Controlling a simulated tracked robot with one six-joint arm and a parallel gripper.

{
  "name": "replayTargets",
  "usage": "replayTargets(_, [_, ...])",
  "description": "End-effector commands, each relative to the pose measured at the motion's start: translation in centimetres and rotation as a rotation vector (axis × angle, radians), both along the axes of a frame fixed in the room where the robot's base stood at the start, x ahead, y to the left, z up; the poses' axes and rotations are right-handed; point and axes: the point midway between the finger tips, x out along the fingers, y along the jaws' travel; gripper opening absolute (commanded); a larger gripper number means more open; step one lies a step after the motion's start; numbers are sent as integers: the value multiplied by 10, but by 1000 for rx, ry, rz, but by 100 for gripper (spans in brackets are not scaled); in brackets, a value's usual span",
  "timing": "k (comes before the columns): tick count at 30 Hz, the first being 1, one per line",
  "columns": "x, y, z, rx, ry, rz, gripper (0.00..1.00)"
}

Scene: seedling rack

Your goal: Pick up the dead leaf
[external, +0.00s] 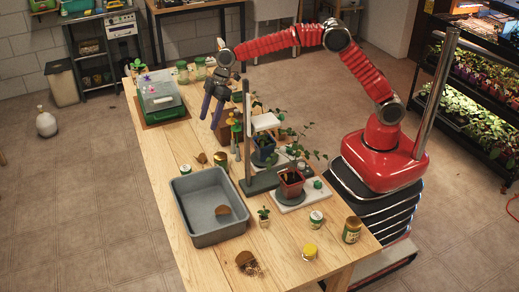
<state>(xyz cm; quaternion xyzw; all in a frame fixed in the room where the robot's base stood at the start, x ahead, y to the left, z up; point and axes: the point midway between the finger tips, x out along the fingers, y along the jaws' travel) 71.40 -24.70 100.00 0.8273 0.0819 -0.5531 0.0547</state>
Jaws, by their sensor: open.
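My gripper (209,122) hangs over the far half of the wooden table (180,215), its dark fingers pointing down, open with nothing between them. I cannot tell for certain which item is the dead leaf. A small brown piece (202,158) lies on the table beyond the grey tub, below my gripper in the picture and apart from it. Another brown piece (223,211) lies inside the grey tub (178,207). Potted plants stand to the right, one in a dark pot (263,153) and one in a reddish pot (291,184).
A green-based clear box (162,98) is at the far left. Jars stand around the table. A brown piece with crumbs (245,259) lies near the front.

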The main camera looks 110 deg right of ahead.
Motion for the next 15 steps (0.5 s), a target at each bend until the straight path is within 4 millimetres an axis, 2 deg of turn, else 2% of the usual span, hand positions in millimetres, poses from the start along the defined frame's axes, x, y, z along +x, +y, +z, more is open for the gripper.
replayTargets(1, [-1,0,-17,2,6,-1,59])
replayTargets(3, [-1,0,-31,1,3,1,59])
replayTargets(15, [1,0,-37,0,0,0,59])
